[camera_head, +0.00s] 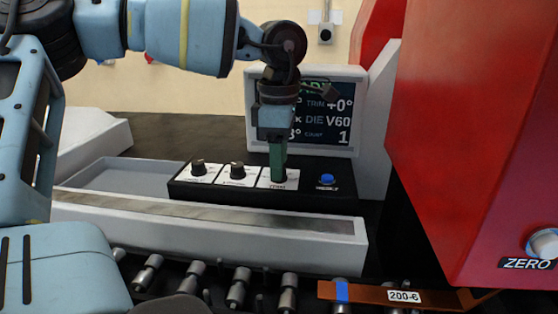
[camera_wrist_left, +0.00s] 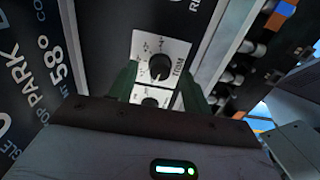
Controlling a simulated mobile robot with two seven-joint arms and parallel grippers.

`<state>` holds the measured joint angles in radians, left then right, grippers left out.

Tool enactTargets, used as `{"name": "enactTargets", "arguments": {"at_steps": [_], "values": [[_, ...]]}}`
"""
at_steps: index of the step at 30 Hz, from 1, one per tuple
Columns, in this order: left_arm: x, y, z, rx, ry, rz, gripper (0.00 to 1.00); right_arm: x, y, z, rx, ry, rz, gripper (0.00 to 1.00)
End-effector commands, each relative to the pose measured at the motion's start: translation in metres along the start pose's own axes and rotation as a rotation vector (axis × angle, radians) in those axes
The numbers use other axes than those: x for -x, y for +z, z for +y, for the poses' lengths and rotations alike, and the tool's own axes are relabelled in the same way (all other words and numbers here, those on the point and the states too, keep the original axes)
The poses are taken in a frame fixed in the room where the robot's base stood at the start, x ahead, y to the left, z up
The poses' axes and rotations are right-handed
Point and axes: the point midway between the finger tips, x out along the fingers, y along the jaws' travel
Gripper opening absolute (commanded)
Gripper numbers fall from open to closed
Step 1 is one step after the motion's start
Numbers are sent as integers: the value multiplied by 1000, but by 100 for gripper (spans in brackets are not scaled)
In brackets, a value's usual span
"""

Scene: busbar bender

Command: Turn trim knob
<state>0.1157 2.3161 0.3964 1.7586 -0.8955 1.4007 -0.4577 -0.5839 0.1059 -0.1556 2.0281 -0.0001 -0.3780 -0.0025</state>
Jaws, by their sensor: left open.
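The trim knob (camera_wrist_left: 159,67) is a round black knob on a white plate labelled TRIM, seen in the left wrist view. My left gripper (camera_wrist_left: 159,70) is open, with one green finger on each side of the knob. I cannot tell whether the fingers touch it. In the head view my left gripper (camera_head: 278,178) points down over the rightmost white plate of the black control box (camera_head: 226,194) and hides the knob there. The display (camera_head: 325,115) reads TRIM +0°, DIE V60 and a count of 1. My right gripper is not in view.
Two other black knobs (camera_head: 198,167) (camera_head: 237,170) sit left of the gripper, and a blue button (camera_head: 327,180) sits right. A pale rail (camera_head: 210,225) runs in front. A large red housing (camera_head: 470,140) with a ZERO button stands right. A copper bar (camera_head: 375,294) lies at the front.

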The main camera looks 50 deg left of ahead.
Motion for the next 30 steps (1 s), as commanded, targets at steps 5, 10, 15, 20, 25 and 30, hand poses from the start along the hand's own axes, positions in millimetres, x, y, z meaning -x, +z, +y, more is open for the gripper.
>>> {"name": "enactTargets", "arguments": {"at_steps": [5,10,15,20,25,30], "values": [[-9,0,0,0,1,-1,49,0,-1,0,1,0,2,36],[-10,0,0,0,1,-1,49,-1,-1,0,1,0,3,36],[-10,0,0,0,1,-1,37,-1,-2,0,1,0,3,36],[-10,0,0,0,1,-1,16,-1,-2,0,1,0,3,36],[-9,0,0,-1,1,-1,5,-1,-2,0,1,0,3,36],[-10,0,0,-24,1,-1,4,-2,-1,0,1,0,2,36]]}}
